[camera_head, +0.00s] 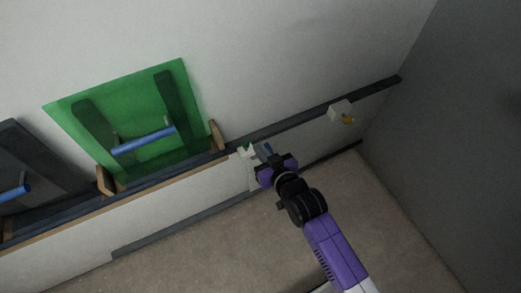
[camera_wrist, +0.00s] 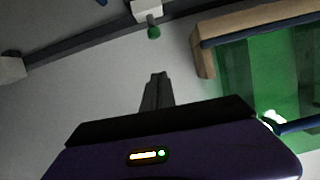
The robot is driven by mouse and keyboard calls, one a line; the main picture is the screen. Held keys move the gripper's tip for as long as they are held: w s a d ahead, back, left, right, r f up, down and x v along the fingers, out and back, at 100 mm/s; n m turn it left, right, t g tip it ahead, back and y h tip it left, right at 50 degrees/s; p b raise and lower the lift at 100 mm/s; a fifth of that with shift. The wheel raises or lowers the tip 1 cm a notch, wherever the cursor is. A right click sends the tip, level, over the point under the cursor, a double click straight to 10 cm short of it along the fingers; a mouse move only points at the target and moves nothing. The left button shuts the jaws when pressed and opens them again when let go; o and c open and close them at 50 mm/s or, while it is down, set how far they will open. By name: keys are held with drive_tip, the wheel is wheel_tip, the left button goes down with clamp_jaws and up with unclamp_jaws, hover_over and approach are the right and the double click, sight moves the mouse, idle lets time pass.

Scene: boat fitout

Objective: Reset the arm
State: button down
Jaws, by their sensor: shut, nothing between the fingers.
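My arm reaches up from the lower right of the head view. My gripper (camera_head: 267,149) is at its end, beside a white block with a green part (camera_head: 245,151) on the wall. In the wrist view my gripper (camera_wrist: 157,76) has its two dark fingers together, with nothing between them. There the white block (camera_wrist: 147,9) with a green knob (camera_wrist: 153,32) is beyond the fingertips, with a visible gap to the knob.
A green translucent panel (camera_head: 160,89) with a blue handle (camera_head: 144,141) stands at the left, between wooden end pieces (camera_head: 216,135). A dark rail (camera_head: 285,124) runs along the wall. Another white block (camera_head: 340,109) with a yellow knob (camera_head: 347,119) is farther right. The floor (camera_head: 200,255) looks clear.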

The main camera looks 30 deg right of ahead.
idle(0.6)
wheel_tip(320, 180, up, 4)
drive_tip(key=r+t, duration=0.1)
drive_tip(key=r+v, duration=0.2)
drive_tip(key=v, duration=3.5)
drive_tip(key=shift+w+a, duration=0.2)
drive_tip(key=shift+w, duration=0.05)
